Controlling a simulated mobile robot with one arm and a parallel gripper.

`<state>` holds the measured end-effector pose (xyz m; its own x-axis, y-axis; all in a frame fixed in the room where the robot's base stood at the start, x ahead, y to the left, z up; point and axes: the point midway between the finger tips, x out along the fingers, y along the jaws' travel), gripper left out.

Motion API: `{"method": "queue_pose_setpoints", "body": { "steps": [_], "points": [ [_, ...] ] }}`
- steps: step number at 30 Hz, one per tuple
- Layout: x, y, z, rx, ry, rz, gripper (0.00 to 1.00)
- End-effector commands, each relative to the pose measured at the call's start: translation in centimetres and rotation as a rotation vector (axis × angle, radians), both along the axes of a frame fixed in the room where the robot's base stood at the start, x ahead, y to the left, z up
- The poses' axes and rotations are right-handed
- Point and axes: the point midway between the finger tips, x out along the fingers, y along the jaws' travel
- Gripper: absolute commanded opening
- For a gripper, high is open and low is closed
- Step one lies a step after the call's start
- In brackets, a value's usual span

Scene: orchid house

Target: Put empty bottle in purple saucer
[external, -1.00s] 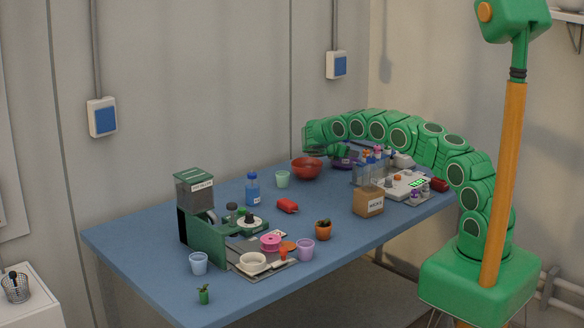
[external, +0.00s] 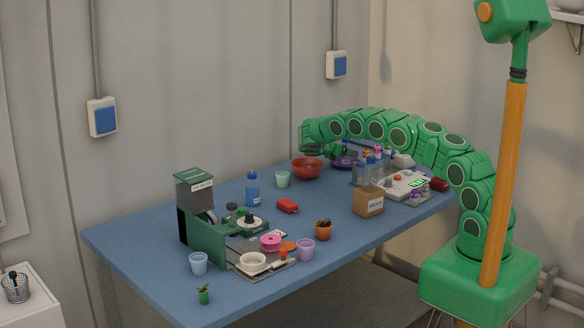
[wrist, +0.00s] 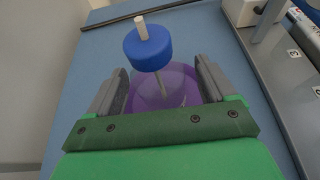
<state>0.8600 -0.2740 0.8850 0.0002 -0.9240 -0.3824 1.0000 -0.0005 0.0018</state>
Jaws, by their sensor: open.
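The empty bottle (wrist: 147,47) has a blue cap with a pale spout, a thin tube below it and a clear body. In the wrist view it is between the fingers of my open gripper (wrist: 161,76), with a gap on each side. It appears to stand in the purple saucer (wrist: 136,88), whose purple shows around and through it. In the external view the purple saucer (external: 345,165) is at the back of the blue table, with the bottle's blue cap (external: 346,143) above it. My gripper (external: 318,151) is just left of them.
A red bowl (external: 307,169) stands close in front of my gripper. A tube rack (external: 370,172) and a white device (external: 402,186) are right of the saucer. Another bottle with blue contents (external: 252,189) stands farther left. The table's middle has free room.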

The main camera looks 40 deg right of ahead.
Motion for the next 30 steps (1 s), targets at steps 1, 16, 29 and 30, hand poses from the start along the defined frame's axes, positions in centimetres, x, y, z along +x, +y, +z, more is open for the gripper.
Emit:
{"method": "queue_pose_setpoints", "body": {
  "steps": [1,16,29,30],
  "points": [
    [0.1,0.9,0.4,0.0,-0.001,0.003,0.83],
    [0.1,8.2,3.3,0.001,-0.001,0.003,0.83],
    [0.0,9.1,3.7,0.001,0.0,0.001,0.83],
    [0.0,9.1,3.7,0.001,-0.001,0.002,0.83]
  ]
}}
